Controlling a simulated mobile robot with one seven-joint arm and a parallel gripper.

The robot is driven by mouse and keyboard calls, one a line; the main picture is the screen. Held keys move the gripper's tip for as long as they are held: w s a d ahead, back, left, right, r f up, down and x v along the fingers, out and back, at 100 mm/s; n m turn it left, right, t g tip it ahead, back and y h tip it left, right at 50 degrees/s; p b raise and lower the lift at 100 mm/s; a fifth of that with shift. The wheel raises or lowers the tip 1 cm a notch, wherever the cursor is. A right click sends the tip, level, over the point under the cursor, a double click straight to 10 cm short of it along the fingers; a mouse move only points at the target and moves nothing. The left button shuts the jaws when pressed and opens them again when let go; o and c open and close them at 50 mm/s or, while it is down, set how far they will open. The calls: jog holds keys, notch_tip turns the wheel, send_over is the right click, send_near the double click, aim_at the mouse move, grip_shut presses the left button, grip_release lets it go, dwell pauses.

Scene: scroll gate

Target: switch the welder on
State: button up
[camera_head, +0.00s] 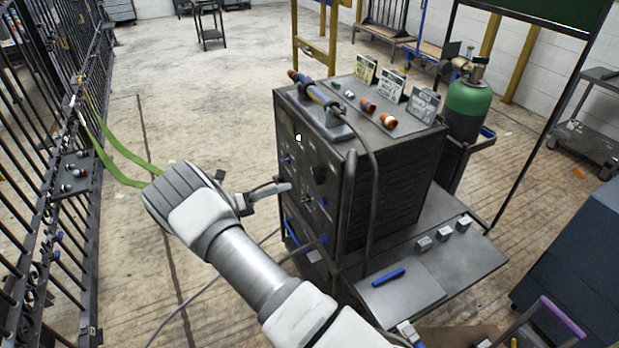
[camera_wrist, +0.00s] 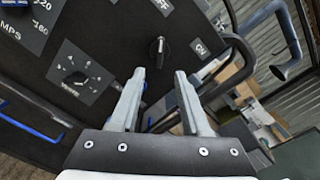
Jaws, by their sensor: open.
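The welder (camera_head: 395,165) is a dark cabinet right of centre in the head view, with its control panel facing left. In the wrist view, its black rotary switch (camera_wrist: 157,52) stands upright on the dark panel, its pale mark toward the top. A white OFF label (camera_wrist: 163,6) is above it and an ON label (camera_wrist: 200,48) is to its right. My gripper (camera_wrist: 159,74) is open and empty, its two fingers pointing at the panel on either side of a line just below the switch. In the head view, my gripper (camera_head: 286,189) is beside the panel; contact cannot be told.
Another dial (camera_wrist: 75,80) and an AMPS scale (camera_wrist: 22,22) are left of the switch. A torch (camera_head: 318,98) lies on the welder's top, its cable hanging down the front corner. A green gas cylinder (camera_head: 468,108) stands behind. A barred gate (camera_head: 60,170) is at left; floor between is open.

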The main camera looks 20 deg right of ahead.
aim_at(314, 177)
jog(key=d, duration=0.9)
jog(key=shift+w+d, duration=0.2)
grip_shut()
